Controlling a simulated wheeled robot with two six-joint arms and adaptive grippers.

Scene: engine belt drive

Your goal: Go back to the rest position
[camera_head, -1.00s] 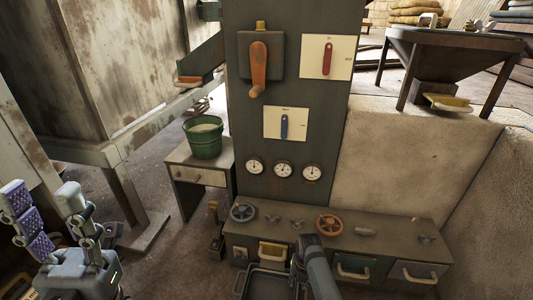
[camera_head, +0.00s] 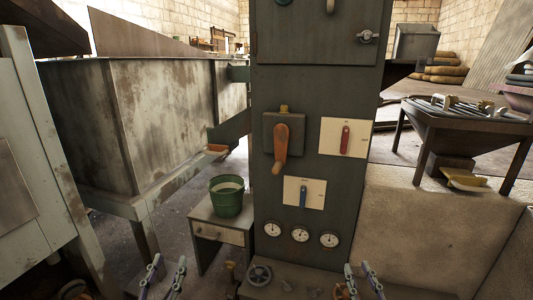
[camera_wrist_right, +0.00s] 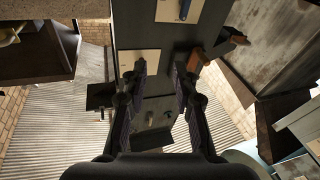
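My left gripper (camera_head: 167,268) shows at the bottom of the head view, left of centre, with its two fingers apart and nothing between them. My right gripper (camera_head: 358,274) shows at the bottom, right of centre, also open and empty. In the right wrist view the right gripper's fingers (camera_wrist_right: 160,70) stand apart with the dark panel beyond them. The tall dark control panel (camera_head: 262,205) carries an orange lever (camera_head: 281,150), a red switch (camera_head: 345,139) and a blue switch (camera_head: 303,196). Both grippers appear clear of these controls.
Several dials (camera_head: 300,234) sit low on the panel. A handwheel (camera_head: 260,274) lies on the bench at its foot. A green bucket (camera_head: 228,203) stands on a small drawer table (camera_head: 207,217) at the left. A dark hopper table (camera_head: 465,118) stands at the right.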

